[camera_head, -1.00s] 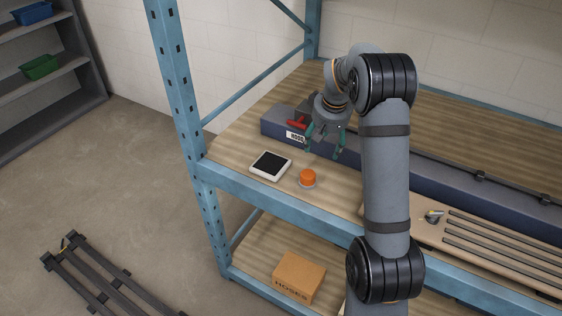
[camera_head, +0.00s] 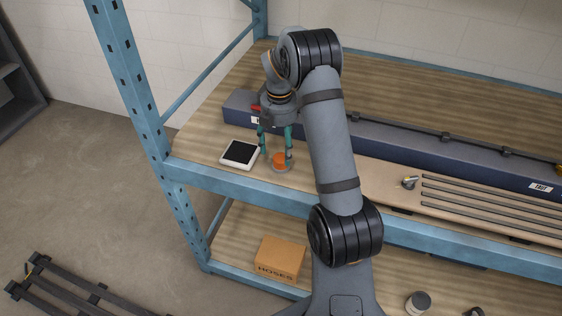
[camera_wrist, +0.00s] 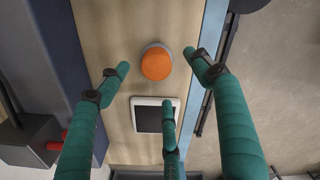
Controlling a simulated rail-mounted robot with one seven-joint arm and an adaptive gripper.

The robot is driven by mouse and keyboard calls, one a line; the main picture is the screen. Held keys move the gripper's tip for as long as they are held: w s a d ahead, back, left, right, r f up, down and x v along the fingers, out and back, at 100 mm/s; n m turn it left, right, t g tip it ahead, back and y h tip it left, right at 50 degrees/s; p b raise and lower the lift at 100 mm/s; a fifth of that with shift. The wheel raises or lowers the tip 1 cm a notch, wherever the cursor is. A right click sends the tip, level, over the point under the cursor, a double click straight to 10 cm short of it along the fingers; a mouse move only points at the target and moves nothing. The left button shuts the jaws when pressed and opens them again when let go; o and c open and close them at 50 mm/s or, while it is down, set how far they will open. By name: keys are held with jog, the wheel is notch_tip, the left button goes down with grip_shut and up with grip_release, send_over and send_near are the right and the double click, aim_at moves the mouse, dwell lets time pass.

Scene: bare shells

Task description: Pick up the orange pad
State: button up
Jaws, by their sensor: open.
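The orange pad (camera_head: 281,160) is a small round orange dome on a pale grey base, standing on the wooden shelf near its front edge. In the wrist view the orange pad (camera_wrist: 156,63) lies just beyond the fingertips, centred between them and not gripped. My gripper (camera_head: 275,158) points down over the pad with its green fingers spread. In the wrist view my gripper (camera_wrist: 160,85) shows several green fingers, open and empty. In the head view a finger partly covers the pad.
A white-framed tablet with a black screen (camera_head: 239,153) lies left of the pad, and also shows in the wrist view (camera_wrist: 150,118). A long dark blue case (camera_head: 390,155) lies behind. The blue shelf front beam (camera_head: 235,188) and upright (camera_head: 131,85) are close. A slatted board (camera_head: 470,205) lies right.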

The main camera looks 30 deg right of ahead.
aim_at(281, 157)
jog(key=shift+w+d+f+p, duration=0.15)
jog(key=shift+f+p, duration=0.45)
jog(key=shift+f, duration=0.95)
jog(key=shift+d+f+p, duration=0.1)
jog(key=shift+f+p, duration=0.5)
jog(key=shift+f, duration=0.9)
jog(key=shift+c, duration=0.9)
jog(key=c, duration=1.1)
jog(key=shift+r, duration=0.1)
